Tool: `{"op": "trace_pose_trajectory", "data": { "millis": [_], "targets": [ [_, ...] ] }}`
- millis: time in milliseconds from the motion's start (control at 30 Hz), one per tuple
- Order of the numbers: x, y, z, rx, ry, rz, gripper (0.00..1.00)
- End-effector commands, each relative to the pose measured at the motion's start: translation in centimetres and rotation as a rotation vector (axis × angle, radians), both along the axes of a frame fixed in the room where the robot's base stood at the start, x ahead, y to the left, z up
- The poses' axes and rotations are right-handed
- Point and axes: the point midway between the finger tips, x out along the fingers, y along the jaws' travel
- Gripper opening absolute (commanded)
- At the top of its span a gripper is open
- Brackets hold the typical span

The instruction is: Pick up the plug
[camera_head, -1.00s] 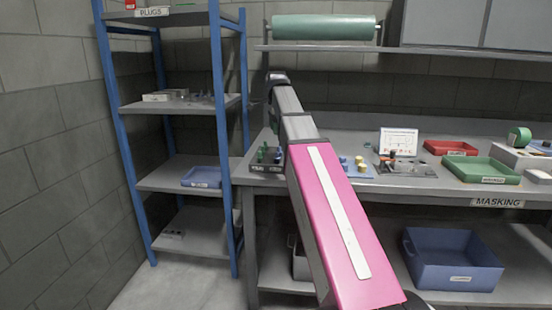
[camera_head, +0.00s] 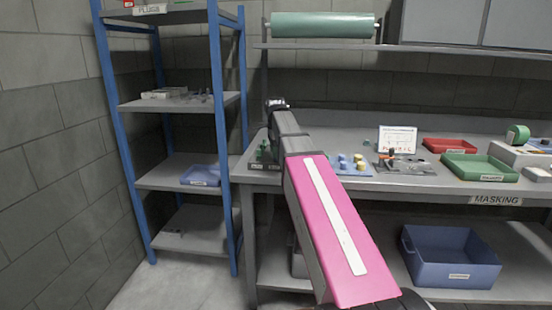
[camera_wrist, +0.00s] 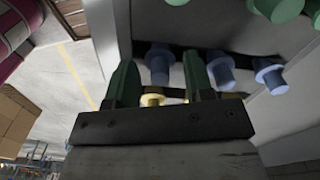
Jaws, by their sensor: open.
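Several plugs show close up in the wrist view: blue plugs (camera_wrist: 220,72) across the middle and right, green plugs (camera_wrist: 280,8) at the top edge, and a yellow plug (camera_wrist: 152,98) lower down. My gripper (camera_wrist: 161,62) is open, with two dark green fingers rising from a dark palm. The yellow plug shows between the fingers in the picture; contact cannot be told. In the head view, green pieces (camera_head: 262,149) stand in a dark tray (camera_head: 262,166) at the bench's left end, partly behind my arm. My gripper is hidden there. Which plug is meant cannot be told.
A blue mat with blue and yellow pieces (camera_head: 350,162) lies right of my arm. Green (camera_head: 480,168) and red (camera_head: 450,146) trays stand farther right. A blue-posted shelf (camera_head: 226,130) stands left of the bench. A roll (camera_head: 322,25) hangs above.

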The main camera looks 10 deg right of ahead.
Motion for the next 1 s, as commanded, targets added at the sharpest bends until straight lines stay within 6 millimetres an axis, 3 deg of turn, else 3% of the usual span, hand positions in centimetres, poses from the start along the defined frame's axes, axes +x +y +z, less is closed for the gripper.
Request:
{"op": "trace_pose_trajectory", "data": {
  "millis": [133, 167, 300, 733, 1000],
  "targets": [
    [0.0, 0.0, 0.0, 0.0, 0.0, 0.0, 0.48],
    [0.0, 0.0, 0.0, 0.0, 0.0, 0.0, 0.42],
    [0.0, 0.0, 0.1, 0.0, 0.0, 0.0, 0.0],
    [0.1, 0.0, 0.4, 0.0, -0.001, 0.0, 0.0],
    [0.2, 0.0, 3.3, 0.0, -0.003, 0.0, 0.0]
  ]
}}
